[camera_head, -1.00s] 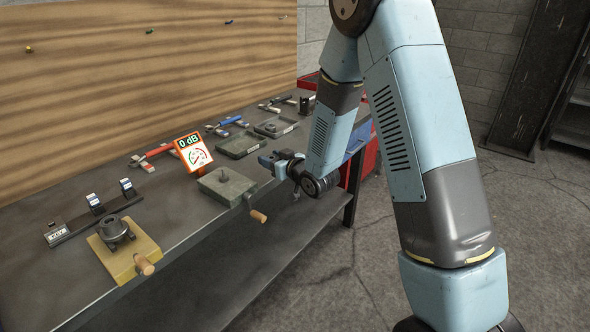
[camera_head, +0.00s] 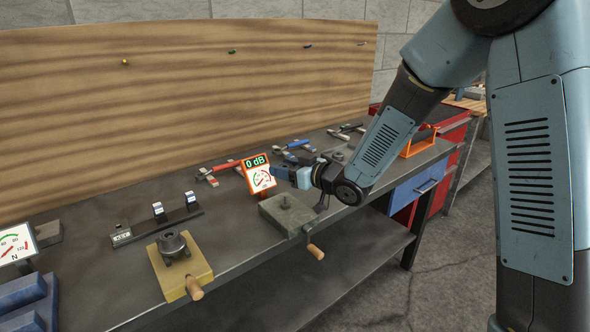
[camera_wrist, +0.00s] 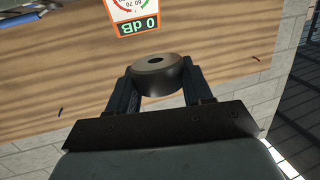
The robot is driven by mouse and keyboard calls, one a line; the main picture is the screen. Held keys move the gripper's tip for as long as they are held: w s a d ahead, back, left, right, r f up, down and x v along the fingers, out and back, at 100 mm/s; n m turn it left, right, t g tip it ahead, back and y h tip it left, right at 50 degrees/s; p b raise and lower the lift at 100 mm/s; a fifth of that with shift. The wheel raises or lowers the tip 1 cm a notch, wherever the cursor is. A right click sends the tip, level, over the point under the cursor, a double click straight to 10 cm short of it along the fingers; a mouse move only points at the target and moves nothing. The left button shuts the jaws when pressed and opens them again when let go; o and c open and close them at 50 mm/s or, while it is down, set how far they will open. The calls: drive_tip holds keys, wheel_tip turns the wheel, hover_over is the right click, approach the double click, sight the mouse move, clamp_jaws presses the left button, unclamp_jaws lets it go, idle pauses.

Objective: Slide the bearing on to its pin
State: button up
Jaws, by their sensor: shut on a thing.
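In the wrist view my gripper (camera_wrist: 160,84) is shut on the bearing (camera_wrist: 163,82), a dark thick ring with a hole in its face, held between the two fingertips. In the head view my gripper (camera_head: 287,173) is above the bench, just right of the 0 dB display. The bearing cannot be made out clearly there. A grey block (camera_head: 270,211) with a short upright pin (camera_head: 286,201) stands at the bench's front edge, below and apart from my gripper. A wooden handle (camera_head: 316,252) sticks out from its front.
A yellow board (camera_head: 197,271) with a dark round hub (camera_head: 172,243) lies left of the grey block. The 0 dB display (camera_head: 259,173) stands close behind the block. A black rail (camera_head: 175,220) is at the left, a red-handled tool (camera_head: 222,166) behind. Bare bench separates board and block.

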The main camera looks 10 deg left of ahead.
drive_tip(key=shift+f, duration=2.85)
drive_tip(key=shift+d, duration=0.1)
drive_tip(key=shift+f, duration=0.55)
idle(2.6)
drive_tip(key=shift+r, duration=0.3)
idle(1.6)
